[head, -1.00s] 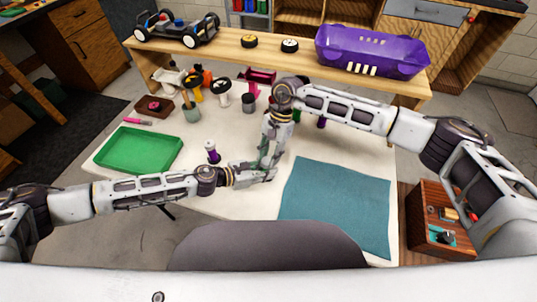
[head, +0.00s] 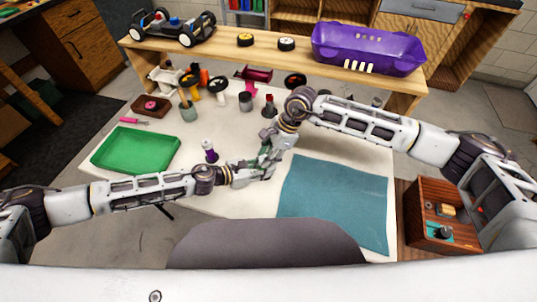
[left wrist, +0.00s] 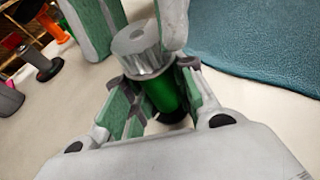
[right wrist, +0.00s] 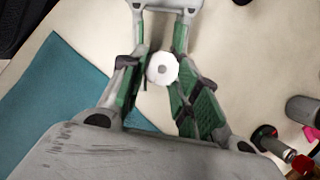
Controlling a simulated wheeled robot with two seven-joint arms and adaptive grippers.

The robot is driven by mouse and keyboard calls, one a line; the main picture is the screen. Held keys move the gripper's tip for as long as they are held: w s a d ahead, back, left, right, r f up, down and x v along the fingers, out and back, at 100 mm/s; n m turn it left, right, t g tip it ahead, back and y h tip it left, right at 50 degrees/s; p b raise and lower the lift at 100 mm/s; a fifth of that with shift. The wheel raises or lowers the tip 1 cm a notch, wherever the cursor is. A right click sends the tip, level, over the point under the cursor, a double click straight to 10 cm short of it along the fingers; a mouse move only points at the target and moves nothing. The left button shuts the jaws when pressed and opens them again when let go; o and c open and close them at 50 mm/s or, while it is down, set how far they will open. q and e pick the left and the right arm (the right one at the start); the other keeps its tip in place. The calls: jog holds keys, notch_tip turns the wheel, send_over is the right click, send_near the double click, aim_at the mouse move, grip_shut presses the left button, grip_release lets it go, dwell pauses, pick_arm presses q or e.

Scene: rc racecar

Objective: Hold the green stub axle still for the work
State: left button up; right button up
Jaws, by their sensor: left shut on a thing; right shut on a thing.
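The green stub axle (left wrist: 166,94) stands roughly upright between the fingers of my left gripper (left wrist: 160,100), which is shut on it. A pale grey ribbed cylindrical part (left wrist: 138,46) with a dark centre sits on top of the axle. My right gripper's fingers come down around this grey part from above. In the right wrist view the grey part's round end (right wrist: 161,68) shows between my right gripper's (right wrist: 158,60) green-padded fingers, which are shut on it. In the head view both grippers meet over the table, and the axle is mostly hidden there.
A teal mat (head: 335,205) lies right of the grippers. A green tray (head: 135,150) lies at the left, and a purple-topped bottle (head: 209,150) stands between. Several parts and pots crowd the back. A wooden shelf behind bears a car chassis (head: 170,27) and purple body shell (head: 367,48).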

jog(key=m+t, duration=0.1)
jog(key=m, duration=0.1)
jog(key=s+m+t, duration=0.1)
jog(key=m, duration=0.2)
jog(key=shift+m, duration=0.3)
jog(key=shift+s+a+m+t+h, duration=0.1)
jog(key=shift+m+t+h, duration=0.25)
jog(key=shift+m, duration=0.85)
jog(key=shift+s+a+m+t+h, duration=0.15)
jog(key=shift+m+t, duration=0.4)
jog(key=shift+m, duration=0.65)
jog(key=shift+w+d+m, duration=0.1)
jog(key=shift+m, duration=0.2)
jog(key=o, duration=1)
jog(key=shift+r, duration=0.15)
jog(key=shift+v, duration=5.85)
